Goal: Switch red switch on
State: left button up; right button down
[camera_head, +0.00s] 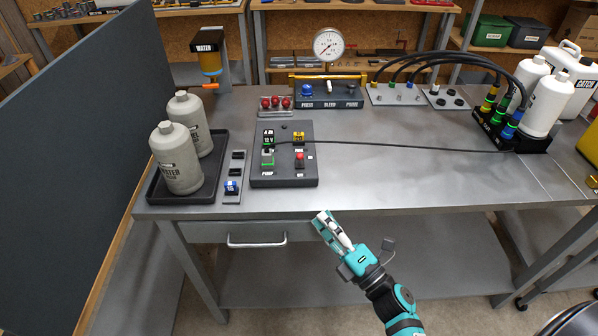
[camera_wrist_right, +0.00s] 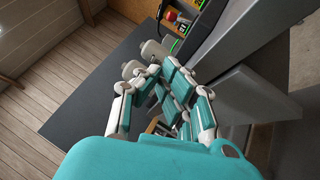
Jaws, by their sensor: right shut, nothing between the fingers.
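The red switch (camera_head: 300,160) is a small red part on the right half of a dark control box (camera_head: 284,182) on the metal bench. A red round part (camera_wrist_right: 171,16) shows at the top of the right wrist view. My right gripper (camera_head: 328,226) is shut and empty, in front of the bench's front edge and apart from the box, to its lower right. Its fingers (camera_wrist_right: 158,85) also fill the middle of the wrist view. My left gripper is not in view.
Two grey water bottles (camera_head: 179,160) stand in a black tray at the left. A black cable (camera_head: 400,146) runs from the box across the bench to the right. A drawer handle (camera_head: 256,241) juts out below the edge. The bench right of the box is mostly clear.

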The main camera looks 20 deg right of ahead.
aim_at(300, 160)
jog(key=p+x, duration=0.3)
jog(key=x, duration=0.7)
jog(key=shift+w+r+p, duration=0.2)
jog(key=shift+w+p, duration=0.1)
jog(key=shift+w+d+r+p, duration=0.2)
jog(key=shift+w+d, duration=0.05)
jog(key=shift+w, duration=0.25)
jog(key=shift+w+d+r+p, duration=0.2)
jog(key=shift+w+d, duration=0.1)
jog(key=shift+w, duration=0.2)
jog(key=shift+w+d, duration=0.3)
jog(key=shift+w, duration=0.15)
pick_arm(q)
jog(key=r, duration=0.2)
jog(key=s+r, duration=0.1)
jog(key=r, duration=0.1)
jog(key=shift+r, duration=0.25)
